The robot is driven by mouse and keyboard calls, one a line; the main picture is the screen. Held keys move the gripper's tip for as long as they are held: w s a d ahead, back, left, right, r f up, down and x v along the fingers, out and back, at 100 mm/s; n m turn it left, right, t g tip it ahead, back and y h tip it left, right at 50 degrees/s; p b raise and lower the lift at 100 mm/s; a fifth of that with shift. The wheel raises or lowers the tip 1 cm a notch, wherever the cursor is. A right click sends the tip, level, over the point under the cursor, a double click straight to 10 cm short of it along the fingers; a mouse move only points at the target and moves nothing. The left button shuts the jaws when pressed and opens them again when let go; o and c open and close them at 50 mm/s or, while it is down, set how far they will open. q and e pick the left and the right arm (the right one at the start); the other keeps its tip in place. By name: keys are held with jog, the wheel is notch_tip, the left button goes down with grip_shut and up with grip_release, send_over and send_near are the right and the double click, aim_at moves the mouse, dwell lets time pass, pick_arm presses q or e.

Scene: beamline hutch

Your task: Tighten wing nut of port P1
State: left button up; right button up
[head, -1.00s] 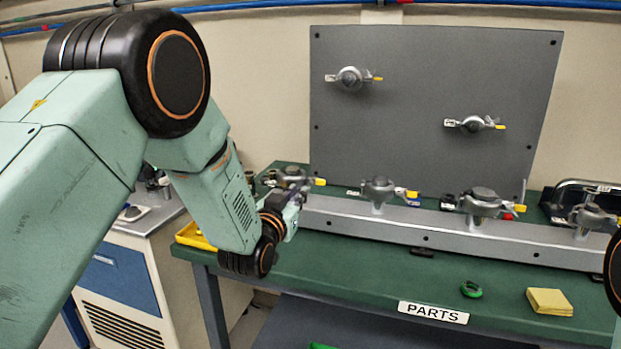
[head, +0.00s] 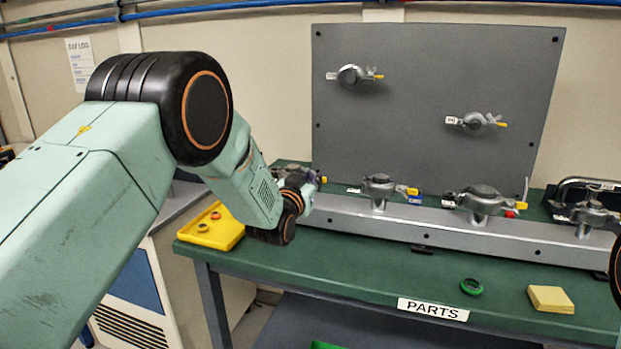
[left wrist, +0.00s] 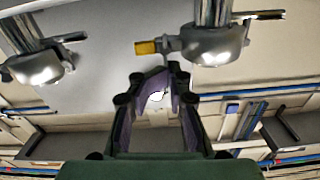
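Several clamp ports with yellow-tipped wing nuts stand on a grey rail (head: 440,227) in the head view. The labels are too small to read, so I cannot tell which is P1. My left gripper (head: 310,186) is at the leftmost rail port (head: 290,170) and partly hides it. In the left wrist view my left gripper (left wrist: 157,80) has its dark fingers with purple pads apart, with nothing held between them. A yellow wing nut tip (left wrist: 145,47) on a silver clamp (left wrist: 215,46) shows just beyond the fingertips, apart from them. My right gripper is out of view.
A grey upright panel (head: 430,90) behind the rail carries two more clamps (head: 351,77). On the green bench (head: 370,262) are a yellow tray (head: 212,232) with small rings, a green ring (head: 471,286) and a yellow pad (head: 549,299).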

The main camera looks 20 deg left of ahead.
pick_arm(q)
jog(key=shift+w+a+f, duration=0.1)
jog(key=shift+w+a, duration=0.15)
jog(key=shift+o, duration=0.4)
jog(key=shift+a+f, duration=0.1)
jog(key=shift+a, duration=0.15)
jog(key=shift+s+d, duration=0.1)
jog(key=shift+d, duration=0.15)
grip_shut()
jog(key=shift+c, duration=0.4)
grip_release()
jog(key=shift+a, duration=0.1)
jog(key=shift+s, duration=0.1)
